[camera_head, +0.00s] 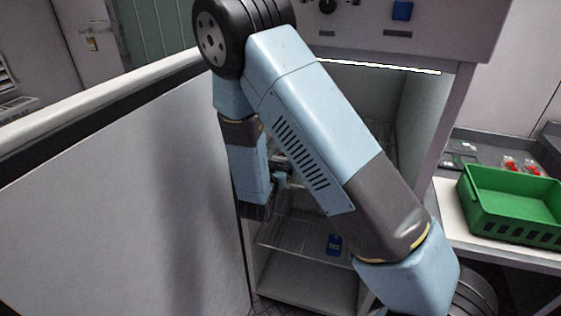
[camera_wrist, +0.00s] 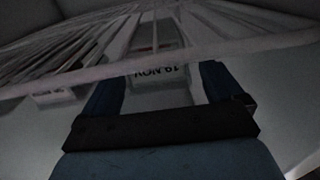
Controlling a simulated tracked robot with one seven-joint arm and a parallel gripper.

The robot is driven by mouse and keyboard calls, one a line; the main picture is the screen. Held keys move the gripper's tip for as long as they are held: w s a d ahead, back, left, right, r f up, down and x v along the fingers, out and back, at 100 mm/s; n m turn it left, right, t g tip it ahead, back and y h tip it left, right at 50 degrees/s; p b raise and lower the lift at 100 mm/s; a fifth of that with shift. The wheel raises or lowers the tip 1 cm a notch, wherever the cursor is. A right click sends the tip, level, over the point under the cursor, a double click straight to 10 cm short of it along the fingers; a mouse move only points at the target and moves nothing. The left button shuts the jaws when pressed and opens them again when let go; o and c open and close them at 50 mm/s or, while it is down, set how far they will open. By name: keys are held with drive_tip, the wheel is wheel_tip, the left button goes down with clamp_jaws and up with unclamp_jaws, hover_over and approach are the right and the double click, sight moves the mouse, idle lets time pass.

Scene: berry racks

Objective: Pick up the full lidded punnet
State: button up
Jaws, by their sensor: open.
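In the dim wrist view, a punnet with a white date label (camera_wrist: 158,76) lies ahead between my fingers, with a hint of red behind the label. Its lid and how full it is are hard to make out. My gripper (camera_wrist: 164,80) is open, with one dark blue finger to each side of the label. I cannot tell whether either finger touches the punnet. In the head view my arm reaches into an open cabinet (camera_head: 420,110), and the arm largely hides the gripper and what is in front of it.
Wire rack bars (camera_wrist: 80,58) run close above my gripper. A pale label (camera_wrist: 52,97) shows to the left. The cabinet door (camera_head: 110,190) stands open on the left. A lower wire shelf (camera_head: 290,232) carries a blue tag (camera_head: 334,244). A green crate (camera_head: 510,225) sits on the right-hand table.

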sight(281, 154)
drive_tip(key=x, duration=0.4)
drive_tip(key=shift+f, duration=0.1)
drive_tip(key=shift+c, duration=0.4)
drive_tip(key=c, duration=1.1)
